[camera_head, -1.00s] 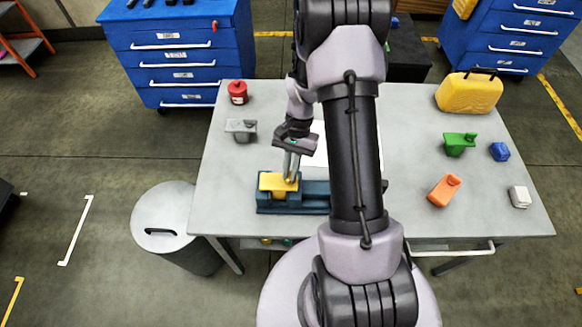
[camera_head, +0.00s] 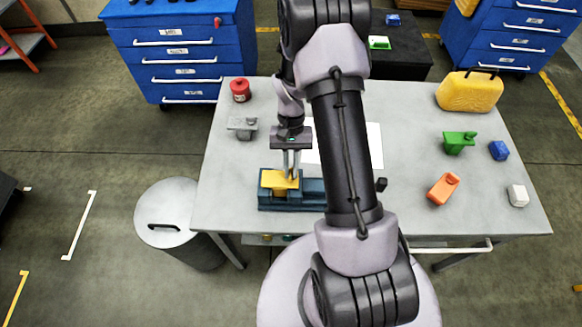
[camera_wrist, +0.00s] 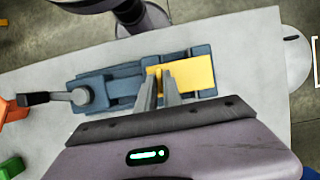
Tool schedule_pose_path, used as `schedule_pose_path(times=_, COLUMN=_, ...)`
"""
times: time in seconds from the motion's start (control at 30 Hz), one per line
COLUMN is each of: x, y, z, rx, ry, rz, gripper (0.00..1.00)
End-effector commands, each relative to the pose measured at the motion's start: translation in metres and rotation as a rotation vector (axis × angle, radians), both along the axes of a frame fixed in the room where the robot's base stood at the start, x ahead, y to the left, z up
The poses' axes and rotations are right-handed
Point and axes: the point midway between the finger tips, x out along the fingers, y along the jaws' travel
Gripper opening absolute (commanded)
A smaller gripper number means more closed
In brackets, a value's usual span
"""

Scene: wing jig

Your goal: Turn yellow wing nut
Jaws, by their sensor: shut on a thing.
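The yellow wing nut (camera_head: 276,180) sits on a dark blue vise-like jig (camera_head: 309,193) at the table's front left. It shows as a flat yellow block in the wrist view (camera_wrist: 198,74), lying over one end of the jig (camera_wrist: 110,88). My gripper (camera_head: 291,175) points down onto the yellow piece from above. In the wrist view its two fingers (camera_wrist: 158,84) are close together at the yellow piece's left edge, shut on a part of it. The gripped part is mostly hidden by the fingers.
A dark handle (camera_wrist: 45,98) sticks out from the jig's other end. A grey part (camera_head: 242,127) and red can (camera_head: 240,90) stand at the left. Green (camera_head: 459,142) and orange (camera_head: 443,189) parts and a yellow case (camera_head: 469,92) lie right. A bin (camera_head: 175,213) stands beside the table.

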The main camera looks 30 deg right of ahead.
Motion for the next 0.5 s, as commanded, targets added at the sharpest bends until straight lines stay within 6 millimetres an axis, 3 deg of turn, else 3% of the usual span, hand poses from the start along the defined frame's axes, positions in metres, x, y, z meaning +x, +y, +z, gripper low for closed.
schedule_pose_path(times=0.17, x=0.0002, y=-0.0002, z=0.0001, rx=0.0, ry=-0.001, rz=0.001, gripper=0.0)
schedule_pose_path(times=0.2, x=0.0002, y=-0.0002, z=0.0001, rx=0.0, ry=-0.001, rz=0.001, gripper=0.16)
schedule_pose_path(times=0.3, x=0.0001, y=-0.0002, z=0.0001, rx=-0.001, ry=-0.001, rz=0.0, gripper=0.33)
schedule_pose_path(times=0.5, x=0.0, y=-0.0001, z=0.0001, rx=0.0, ry=0.0, rz=0.0, gripper=0.33)
